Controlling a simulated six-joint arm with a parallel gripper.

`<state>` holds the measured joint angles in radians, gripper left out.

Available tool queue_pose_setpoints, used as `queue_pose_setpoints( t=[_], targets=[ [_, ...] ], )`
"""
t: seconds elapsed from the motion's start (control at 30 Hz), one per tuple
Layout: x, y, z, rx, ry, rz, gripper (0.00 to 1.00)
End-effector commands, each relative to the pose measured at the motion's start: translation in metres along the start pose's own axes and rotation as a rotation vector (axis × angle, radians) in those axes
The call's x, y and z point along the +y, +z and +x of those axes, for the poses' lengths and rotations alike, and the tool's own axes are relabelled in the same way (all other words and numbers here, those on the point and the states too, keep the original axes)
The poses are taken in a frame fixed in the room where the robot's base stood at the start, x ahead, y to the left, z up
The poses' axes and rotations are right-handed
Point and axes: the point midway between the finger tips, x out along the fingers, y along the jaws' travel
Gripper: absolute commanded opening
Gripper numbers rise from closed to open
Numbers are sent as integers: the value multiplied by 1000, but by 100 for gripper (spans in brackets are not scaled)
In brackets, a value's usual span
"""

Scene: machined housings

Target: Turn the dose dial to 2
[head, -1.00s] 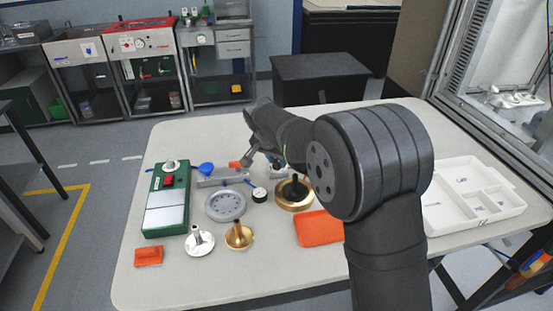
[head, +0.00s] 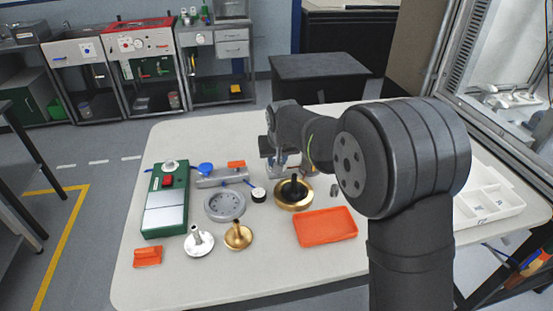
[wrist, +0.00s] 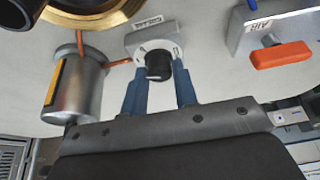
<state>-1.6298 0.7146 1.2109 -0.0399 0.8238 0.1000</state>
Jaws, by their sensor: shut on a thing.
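A small black dial knob (wrist: 158,65) sits on a white round scale plate (wrist: 172,48) on a grey block (wrist: 150,33) in the wrist view. The block's label is too small to read surely, and I cannot read the dial's number. My gripper (wrist: 160,69) has its two blue fingers on either side of the knob, shut on it. In the head view my gripper (head: 280,164) is behind the brass ring, and the knob there is mostly hidden by the arm.
A brass flanged ring (head: 293,203) and a silver cylinder (wrist: 75,85) are close by. A grey block with an orange lever (wrist: 280,55) is at the right in the wrist view. An orange tray (head: 326,227), green box (head: 166,203) and white compartment tray (head: 490,205) lie around.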

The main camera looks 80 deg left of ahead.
Motion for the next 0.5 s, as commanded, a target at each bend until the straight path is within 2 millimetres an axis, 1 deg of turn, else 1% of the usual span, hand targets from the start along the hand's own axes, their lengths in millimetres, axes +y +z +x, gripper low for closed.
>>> queue_pose_setpoints(
  t=[0.3, 0.5],
  targets=[
    [3, 0, 0, -1, -112, -267, 4],
    [4, -1, 0, -1, -173, -413, 4]
  ],
)
